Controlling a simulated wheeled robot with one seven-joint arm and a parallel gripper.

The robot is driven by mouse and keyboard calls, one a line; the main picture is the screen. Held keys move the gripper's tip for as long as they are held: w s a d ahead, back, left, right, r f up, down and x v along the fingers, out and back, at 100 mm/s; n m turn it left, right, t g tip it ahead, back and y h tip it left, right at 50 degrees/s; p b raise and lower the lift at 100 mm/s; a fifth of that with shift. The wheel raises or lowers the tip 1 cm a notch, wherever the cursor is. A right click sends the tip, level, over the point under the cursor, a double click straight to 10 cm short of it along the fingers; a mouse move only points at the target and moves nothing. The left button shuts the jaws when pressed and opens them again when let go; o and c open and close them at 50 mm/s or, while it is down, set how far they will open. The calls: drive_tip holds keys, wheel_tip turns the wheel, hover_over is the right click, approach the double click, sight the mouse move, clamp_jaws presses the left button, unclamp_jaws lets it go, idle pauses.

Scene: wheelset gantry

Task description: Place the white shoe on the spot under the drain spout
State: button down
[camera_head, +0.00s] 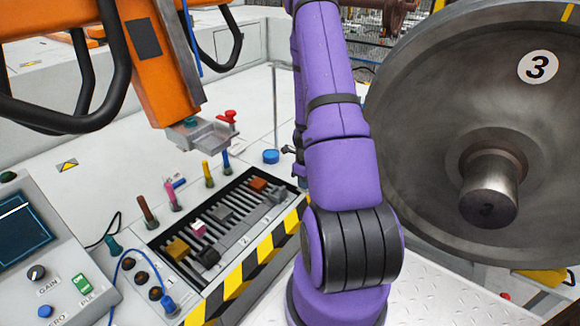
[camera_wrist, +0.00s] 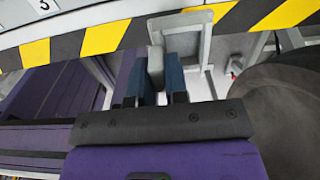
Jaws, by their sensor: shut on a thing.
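In the wrist view my gripper (camera_wrist: 156,82) has its two dark blue fingers closed on a pale grey-white block (camera_wrist: 155,60), which looks like the white shoe. The block sticks out a little past the fingertips. Beyond it are a grey metal frame (camera_wrist: 207,55) and a yellow-black striped edge (camera_wrist: 105,38). I cannot tell whether the block touches the frame. In the head view my purple arm stands in front, and my gripper and the held block do not show. I cannot pick out the drain spout or the spot under it with certainty.
A slotted rack (camera_head: 232,236) with several coloured blocks and a striped front edge lies left of my arm. A big wheel (camera_head: 425,130) marked 3 stands close on the right. An orange column (camera_head: 160,70) hangs over the white bench, and a control panel (camera_head: 60,275) is at lower left.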

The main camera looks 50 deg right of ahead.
drive_tip(key=w+d, duration=0.3)
drive_tip(key=w, duration=0.1)
drive_tip(key=w+d+f, duration=0.1)
drive_tip(key=w+d, duration=0.2)
drive_tip(key=w, duration=0.1)
drive_tip(key=w+d, duration=0.3)
drive_tip(key=w, duration=0.1)
drive_tip(key=shift+w+d+f, duration=0.3)
drive_tip(key=shift+w+d, duration=0.05)
drive_tip(key=shift+w, duration=0.05)
drive_tip(key=shift+f, duration=1.7)
drive_tip(key=shift+f, duration=0.1)
drive_tip(key=c, duration=1.6)
unclamp_jaws()
drive_tip(key=shift+f, duration=0.1)
drive_tip(key=o, duration=0.5)
